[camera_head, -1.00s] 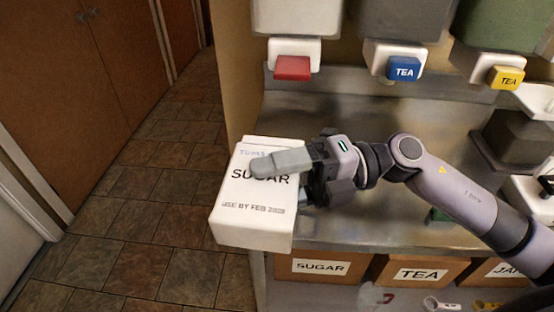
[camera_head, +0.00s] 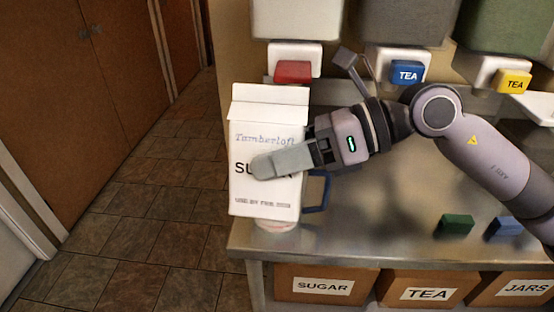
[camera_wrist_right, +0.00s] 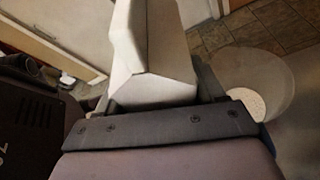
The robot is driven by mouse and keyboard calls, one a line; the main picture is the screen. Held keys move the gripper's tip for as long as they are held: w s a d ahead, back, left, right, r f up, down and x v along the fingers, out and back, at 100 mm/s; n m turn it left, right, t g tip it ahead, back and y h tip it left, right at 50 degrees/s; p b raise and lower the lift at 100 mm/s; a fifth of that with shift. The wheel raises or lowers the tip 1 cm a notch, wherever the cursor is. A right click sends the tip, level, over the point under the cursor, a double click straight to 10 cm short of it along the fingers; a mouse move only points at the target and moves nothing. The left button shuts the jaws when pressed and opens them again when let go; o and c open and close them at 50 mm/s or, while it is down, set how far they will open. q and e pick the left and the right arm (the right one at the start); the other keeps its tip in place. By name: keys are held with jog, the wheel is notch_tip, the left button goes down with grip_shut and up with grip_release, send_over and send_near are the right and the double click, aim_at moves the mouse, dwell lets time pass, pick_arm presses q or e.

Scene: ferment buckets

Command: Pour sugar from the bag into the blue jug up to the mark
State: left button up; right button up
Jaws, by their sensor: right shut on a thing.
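The white sugar bag (camera_head: 268,202) is in the head view, roughly upright with its folded top up and its label facing me. My right gripper (camera_head: 270,165) is shut on it, with one finger across the word SUGAR. The bag also fills the middle of the right wrist view (camera_wrist_right: 155,70). The jug's blue handle (camera_head: 318,190) shows just right of the bag; the bag hides most of the jug. In the right wrist view a round see-through vessel, seemingly the jug (camera_wrist_right: 270,75), has pale grainy matter inside. Its fill mark cannot be seen. My left gripper is out of view.
The steel counter (camera_head: 390,215) is mostly clear on the right, with a green block (camera_head: 456,224) and a blue block (camera_head: 505,227). Dispensers with red (camera_head: 293,72), blue (camera_head: 407,72) and yellow (camera_head: 513,82) taps hang above. Boxes labelled SUGAR (camera_head: 325,272), TEA and JARS sit below.

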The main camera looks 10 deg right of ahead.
aim_at(280, 131)
jog(key=r, duration=0.3)
jog(key=shift+w+d+n+p, duration=0.1)
jog(key=shift+w+n+p, duration=0.2)
jog(key=shift+w+n, duration=0.1)
jog(key=shift+f, duration=0.1)
jog(key=shift+s, duration=0.3)
jog(key=shift+n+t+h, duration=0.3)
jog(key=shift+n+t, duration=0.6)
jog(key=shift+s+a+r+b, duration=0.15)
jog(key=shift+s+r+b, duration=0.15)
jog(key=shift+s, duration=0.45)
jog(key=shift+s+a+r+b, duration=0.1)
jog(key=shift+s+r+b, duration=0.1)
jog(key=shift+s+b, duration=0.4)
jog(key=shift+s+a+r+b, duration=0.15)
jog(key=shift+s+r+b, duration=0.1)
jog(key=shift+s, duration=0.6)
